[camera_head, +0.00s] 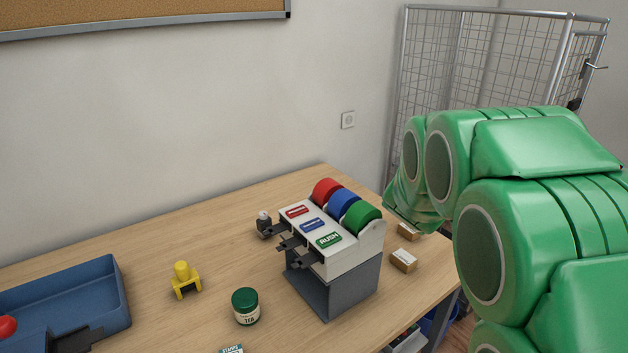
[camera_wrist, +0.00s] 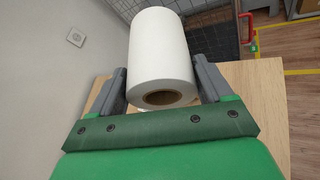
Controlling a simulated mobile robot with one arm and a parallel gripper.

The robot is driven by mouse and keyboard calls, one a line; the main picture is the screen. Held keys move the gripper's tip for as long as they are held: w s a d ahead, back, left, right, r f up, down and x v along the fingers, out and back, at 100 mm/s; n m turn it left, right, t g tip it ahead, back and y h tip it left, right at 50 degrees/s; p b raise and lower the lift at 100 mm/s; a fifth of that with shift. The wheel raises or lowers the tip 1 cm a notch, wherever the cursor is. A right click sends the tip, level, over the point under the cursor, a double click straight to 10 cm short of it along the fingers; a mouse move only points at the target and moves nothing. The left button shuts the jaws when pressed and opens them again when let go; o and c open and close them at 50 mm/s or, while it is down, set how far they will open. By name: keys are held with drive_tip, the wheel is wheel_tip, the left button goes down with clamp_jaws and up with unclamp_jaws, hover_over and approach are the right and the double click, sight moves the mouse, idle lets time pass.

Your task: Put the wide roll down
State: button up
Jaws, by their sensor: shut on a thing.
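The wide roll (camera_wrist: 160,50) is a white roll with a brown cardboard core, seen in the wrist view. My gripper (camera_wrist: 160,88) is shut on it, with one grey finger on each side. Part of the wooden table (camera_wrist: 250,85) shows beyond and below the roll. I cannot tell whether the roll touches the table. In the head view my green arm is at the right and hides the gripper and the roll.
A label dispenser (camera_head: 335,255) with red, blue and green rolls stands on the table. Small cardboard boxes (camera_head: 403,261) lie to its right. A green-lidded jar (camera_head: 246,306), a yellow stand (camera_head: 185,280) and a blue tray (camera_head: 122,295) are further left. A wire cage (camera_head: 480,60) stands behind.

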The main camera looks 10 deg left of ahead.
drive_tip(key=s+a+r, duration=0.1)
drive_tip(key=a+r, duration=0.3)
drive_tip(key=a, duration=0.5)
drive_tip(key=s+a+r, duration=0.2)
drive_tip(key=a+r, duration=0.1)
drive_tip(key=a, duration=0.5)
drive_tip(key=s+a+r, duration=0.1)
drive_tip(key=a+r, duration=0.3)
drive_tip(key=a, duration=0.5)
drive_tip(key=n+y, duration=0.5)
drive_tip(key=y, duration=0.1)
hover_over(213, 308)
wheel_tip(213, 308, down, 22)
drive_tip(key=shift+f, duration=4.2)
drive_tip(key=o, duration=1)
drive_tip(key=shift+f, duration=0.1)
